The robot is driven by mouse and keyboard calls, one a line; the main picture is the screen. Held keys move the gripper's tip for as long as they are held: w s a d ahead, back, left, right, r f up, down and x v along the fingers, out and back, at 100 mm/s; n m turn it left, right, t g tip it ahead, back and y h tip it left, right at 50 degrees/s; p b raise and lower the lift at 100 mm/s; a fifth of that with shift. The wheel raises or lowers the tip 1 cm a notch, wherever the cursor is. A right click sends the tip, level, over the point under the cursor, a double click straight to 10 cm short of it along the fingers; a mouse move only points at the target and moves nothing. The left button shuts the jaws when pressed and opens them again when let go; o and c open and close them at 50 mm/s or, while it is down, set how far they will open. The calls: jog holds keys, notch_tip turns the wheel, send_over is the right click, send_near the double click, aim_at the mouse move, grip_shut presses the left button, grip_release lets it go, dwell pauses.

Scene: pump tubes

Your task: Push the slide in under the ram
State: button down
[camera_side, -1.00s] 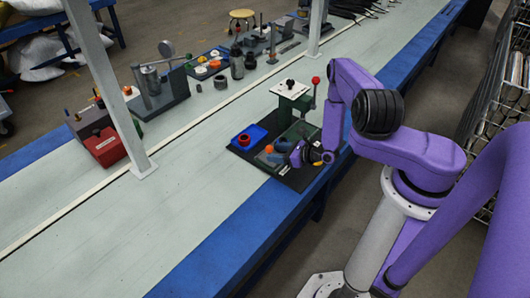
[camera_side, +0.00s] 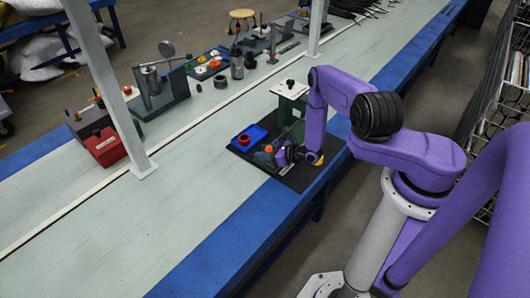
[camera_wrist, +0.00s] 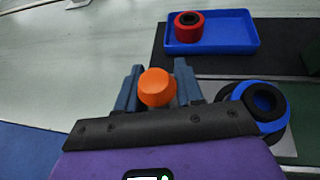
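The press is a green stand with a white top plate (camera_side: 288,89) in the side view; my arm hides its red lever ball and the ram is not clear. An orange knob (camera_side: 268,148) stands low at its front. In the wrist view the orange knob (camera_wrist: 157,88) lies between the two blue-grey fingers of my gripper (camera_wrist: 157,92), which are apart. I cannot tell whether they touch it. A blue ring with a black ring on it (camera_wrist: 262,105) sits right of the fingers over a pale plate (camera_wrist: 286,143), perhaps the slide. My gripper also shows in the side view (camera_side: 279,154).
A blue tray (camera_wrist: 235,35) holds a red ring with a black inside (camera_wrist: 188,27); the tray shows left of the press in the side view (camera_side: 258,130). A black mat (camera_side: 300,181) lies beneath. A white post (camera_side: 107,95) stands left.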

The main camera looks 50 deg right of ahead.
jog(key=d, duration=1.3)
jog(key=shift+w+d+r, duration=0.1)
jog(key=shift+d+r, duration=0.05)
jog(key=shift+d, duration=0.35)
jog(key=c, duration=0.8)
grip_release()
jog(key=shift+a, duration=0.2)
jog(key=shift+s, duration=0.2)
jog(key=v, duration=1.7)
